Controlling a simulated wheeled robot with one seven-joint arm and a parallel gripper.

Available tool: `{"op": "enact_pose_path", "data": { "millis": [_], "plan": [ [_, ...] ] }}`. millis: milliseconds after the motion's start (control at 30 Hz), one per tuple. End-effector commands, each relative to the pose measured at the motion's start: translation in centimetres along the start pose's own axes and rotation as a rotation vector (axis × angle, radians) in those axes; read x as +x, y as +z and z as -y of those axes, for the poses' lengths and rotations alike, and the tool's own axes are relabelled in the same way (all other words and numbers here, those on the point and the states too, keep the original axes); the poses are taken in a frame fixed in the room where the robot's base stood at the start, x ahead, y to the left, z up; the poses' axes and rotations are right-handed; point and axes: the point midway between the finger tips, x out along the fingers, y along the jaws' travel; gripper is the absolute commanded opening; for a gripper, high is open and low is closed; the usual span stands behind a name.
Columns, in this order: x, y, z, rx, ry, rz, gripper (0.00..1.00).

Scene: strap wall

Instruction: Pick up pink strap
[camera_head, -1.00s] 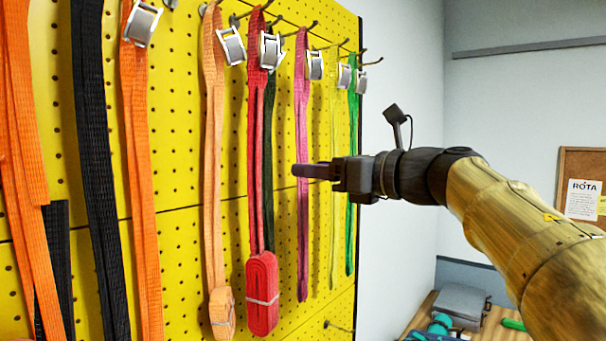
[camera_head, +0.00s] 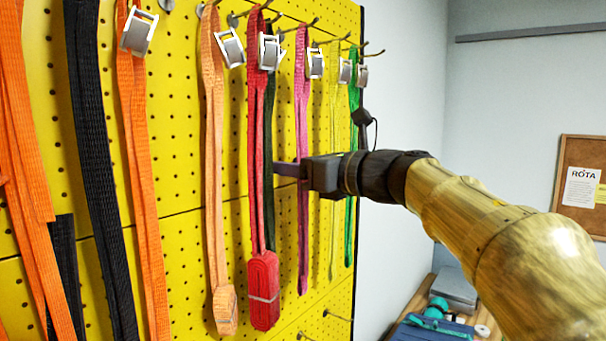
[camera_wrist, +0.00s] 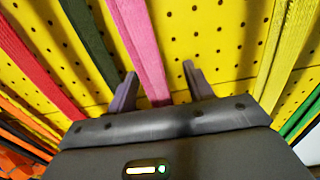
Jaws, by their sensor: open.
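The pink strap (camera_head: 303,120) hangs from a hook on the yellow pegboard, with a silver buckle near its top. My gripper (camera_head: 284,169) is level with the middle of the strap, its fingers pointing at the board. In the wrist view the pink strap (camera_wrist: 140,45) runs down between the two open fingers of my gripper (camera_wrist: 160,80), nearer the left finger. The fingers are apart, not closed on it. The gripper body hides the strap's lower part in the wrist view.
A dark green strap (camera_head: 268,130) and a red strap (camera_head: 256,190) hang close on the left. A yellow strap (camera_head: 334,100) and a green strap (camera_head: 353,100) hang on the right. Metal hooks stick out along the top. A wooden table (camera_head: 405,325) stands at the lower right.

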Motion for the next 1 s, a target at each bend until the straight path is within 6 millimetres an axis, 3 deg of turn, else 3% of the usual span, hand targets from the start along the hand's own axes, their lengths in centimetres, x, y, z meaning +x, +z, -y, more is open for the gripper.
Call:
{"op": "enact_pose_path", "data": {
  "millis": [100, 367, 667, 867, 1000],
  "plan": [
    [0.0, 0.0, 0.0, 0.000, 0.000, 0.000, 0.52],
    [0.0, 0.0, 0.0, 0.000, 0.000, 0.000, 0.03],
    [0.0, 0.2, 0.0, -0.001, 0.000, 0.001, 0.03],
    [0.0, 2.0, 0.0, -0.001, 0.001, 0.003, 0.03],
    [-1.8, 1.3, 0.6, -0.002, 0.002, 0.003, 0.03]
  ]
}}
